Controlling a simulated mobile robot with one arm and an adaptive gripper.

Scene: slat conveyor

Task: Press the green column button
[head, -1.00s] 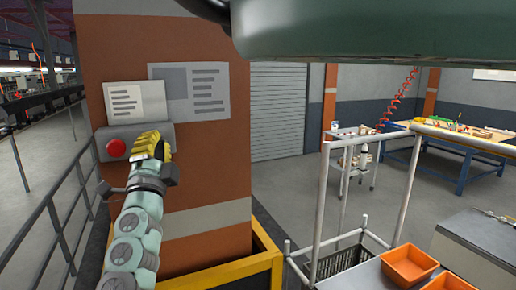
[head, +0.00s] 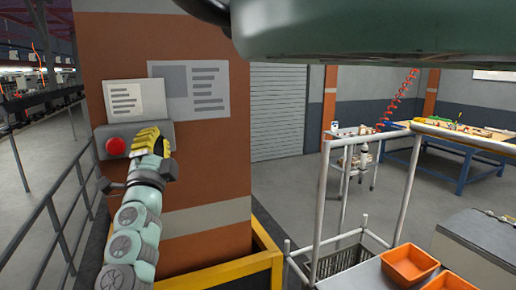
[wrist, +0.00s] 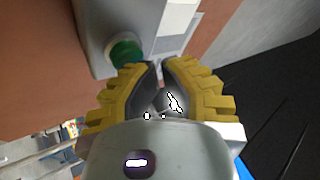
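The control box (head: 158,136) is mounted on the orange column, with a red button (head: 116,147) on its left part. The green button (wrist: 126,50) shows in the wrist view on the box face (wrist: 105,30), just left of and beyond my fingertips. In the head view my gripper hides the green button. My gripper (head: 148,138), with yellow fingers, is in front of the right part of the box. In the wrist view its fingertips (wrist: 160,64) are drawn together with nothing between them. I see no clear contact with the green button.
Two notice sheets (head: 188,90) are on the orange column (head: 205,165) above the box. A grey railing (head: 62,215) runs along the left. A yellow guard rail (head: 225,270) surrounds the column's foot. A white-framed cart with orange bins (head: 408,262) stands at right.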

